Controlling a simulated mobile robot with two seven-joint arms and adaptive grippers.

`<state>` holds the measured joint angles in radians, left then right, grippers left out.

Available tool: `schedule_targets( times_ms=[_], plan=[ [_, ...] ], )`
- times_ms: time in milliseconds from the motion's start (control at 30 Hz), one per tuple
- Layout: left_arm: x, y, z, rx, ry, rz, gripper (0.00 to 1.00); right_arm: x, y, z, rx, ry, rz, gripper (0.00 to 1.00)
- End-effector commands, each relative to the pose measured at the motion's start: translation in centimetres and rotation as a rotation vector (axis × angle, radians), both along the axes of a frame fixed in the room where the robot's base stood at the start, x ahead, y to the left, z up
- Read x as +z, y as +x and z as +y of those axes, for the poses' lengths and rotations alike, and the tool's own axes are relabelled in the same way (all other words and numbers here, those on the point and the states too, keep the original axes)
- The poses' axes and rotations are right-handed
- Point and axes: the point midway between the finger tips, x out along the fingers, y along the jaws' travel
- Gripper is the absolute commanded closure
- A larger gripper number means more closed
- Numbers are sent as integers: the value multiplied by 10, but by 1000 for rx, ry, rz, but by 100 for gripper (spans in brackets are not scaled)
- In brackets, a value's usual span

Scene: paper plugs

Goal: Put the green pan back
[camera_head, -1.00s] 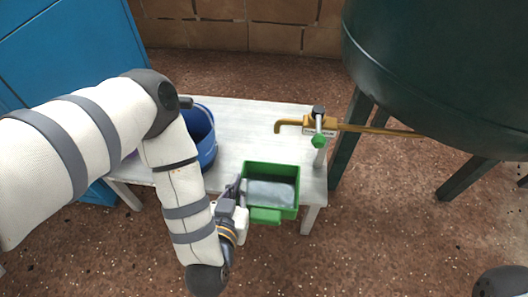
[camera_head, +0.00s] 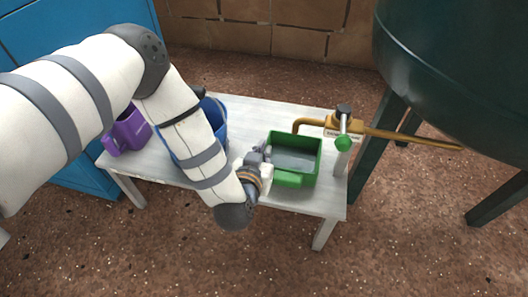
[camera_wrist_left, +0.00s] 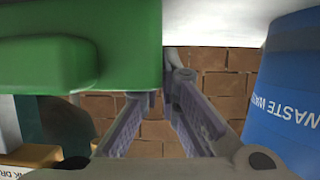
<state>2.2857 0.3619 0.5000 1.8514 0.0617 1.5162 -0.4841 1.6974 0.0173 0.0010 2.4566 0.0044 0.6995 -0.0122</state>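The green pan (camera_head: 319,160) is a box-shaped container with a grey inside and a green block on its near side. It is over the right part of the white table, in front of the brass tap (camera_head: 312,124); I cannot tell whether it touches the top. My left gripper (camera_head: 262,155) is at the pan's left side. In the left wrist view, the green pan (camera_wrist_left: 80,60) fills the upper left, and the left gripper (camera_wrist_left: 163,85) has its fingertips at the pan's edge, closed on it. The exact contact is partly hidden. My right gripper is not in view.
A blue bucket (camera_head: 216,110), labelled as waste water in the wrist view (camera_wrist_left: 290,95), stands behind my left arm. A purple container (camera_head: 130,130) is at the table's left. A large dark green tank (camera_head: 450,70) stands right. The white table's (camera_head: 322,205) front right corner is clear.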

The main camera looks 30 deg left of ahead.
Motion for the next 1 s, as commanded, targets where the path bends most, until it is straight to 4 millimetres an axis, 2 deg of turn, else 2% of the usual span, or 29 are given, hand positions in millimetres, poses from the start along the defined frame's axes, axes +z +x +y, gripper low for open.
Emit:
schedule_targets(
  times_ms=[67,100,167,433,533,667,800,1000],
  plan=[
    [-3,0,0,0,1,0,100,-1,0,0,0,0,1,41],
    [-3,0,0,0,1,1,90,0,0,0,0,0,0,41],
    [-3,0,0,0,1,1,76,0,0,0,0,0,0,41],
    [-2,0,0,1,0,0,75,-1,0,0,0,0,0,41],
    [4,-3,-1,0,0,0,75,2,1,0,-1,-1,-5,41],
    [19,-30,-8,-3,0,0,75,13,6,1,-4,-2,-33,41],
    [35,-65,-18,-3,0,0,75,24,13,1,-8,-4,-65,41],
    [46,-100,-27,-1,0,1,75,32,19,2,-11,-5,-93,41]
  ],
)
